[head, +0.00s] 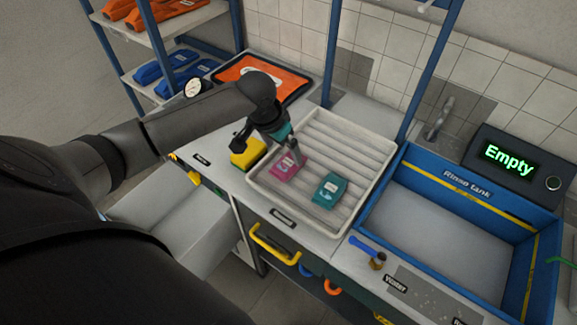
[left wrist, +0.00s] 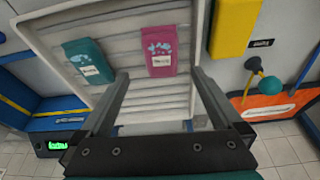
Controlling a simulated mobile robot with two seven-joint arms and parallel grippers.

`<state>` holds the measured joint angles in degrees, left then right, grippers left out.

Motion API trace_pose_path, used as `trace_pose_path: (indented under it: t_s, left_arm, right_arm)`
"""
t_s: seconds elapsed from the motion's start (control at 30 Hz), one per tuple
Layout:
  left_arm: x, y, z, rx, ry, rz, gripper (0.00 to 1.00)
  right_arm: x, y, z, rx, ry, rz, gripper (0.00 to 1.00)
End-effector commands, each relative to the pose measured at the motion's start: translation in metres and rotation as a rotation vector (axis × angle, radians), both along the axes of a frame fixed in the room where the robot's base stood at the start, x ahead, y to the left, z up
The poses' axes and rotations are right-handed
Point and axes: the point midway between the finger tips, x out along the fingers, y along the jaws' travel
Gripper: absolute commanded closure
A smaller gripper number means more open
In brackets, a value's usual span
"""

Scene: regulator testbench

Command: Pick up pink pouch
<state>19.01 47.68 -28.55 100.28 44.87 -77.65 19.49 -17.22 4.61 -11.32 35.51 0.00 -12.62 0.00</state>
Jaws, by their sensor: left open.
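The pink pouch (head: 287,167) lies in the left part of the white ribbed tray (head: 262,188). It also shows in the left wrist view (left wrist: 159,65), lying flat with a white label. My left gripper (head: 296,152) is open above the pouch's upper side and hides a little of it. In the left wrist view the two fingers of the gripper (left wrist: 160,78) stand apart, with the pouch seen beyond and between their tips. Nothing is held. A teal pouch (head: 330,190) lies to the right in the same tray, also in the left wrist view (left wrist: 88,60). My right gripper is not in view.
A yellow object (head: 247,152) stands just left of the tray. An orange mat (head: 270,75) lies behind. The blue rinse tank (head: 440,225) is at the right, beside a display (head: 510,160) reading "Empty". Blue shelf posts rise behind the tray.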

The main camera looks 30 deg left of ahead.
Motion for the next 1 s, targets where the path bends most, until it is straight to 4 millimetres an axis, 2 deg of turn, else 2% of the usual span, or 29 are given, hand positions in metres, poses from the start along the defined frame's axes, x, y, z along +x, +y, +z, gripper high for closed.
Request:
trace_pose_path:
  t_s: [0.1,0.33,0.6,1.0]
  left_arm:
    - [0.005,-0.001,-0.014,-0.002,-0.001,0.002,0.0]
    - [0.009,-0.001,-0.027,0.0,-0.001,0.0,0.0]
    - [0.02,-0.001,-0.061,0.0,-0.001,0.001,0.0]
    - [0.022,-0.001,-0.067,0.001,-0.002,-0.002,0.0]
  right_arm:
    - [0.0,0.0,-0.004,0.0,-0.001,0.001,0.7]
    - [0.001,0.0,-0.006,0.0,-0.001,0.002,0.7]
    - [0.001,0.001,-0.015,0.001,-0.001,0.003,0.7]
    - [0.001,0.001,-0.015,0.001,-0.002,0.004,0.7]
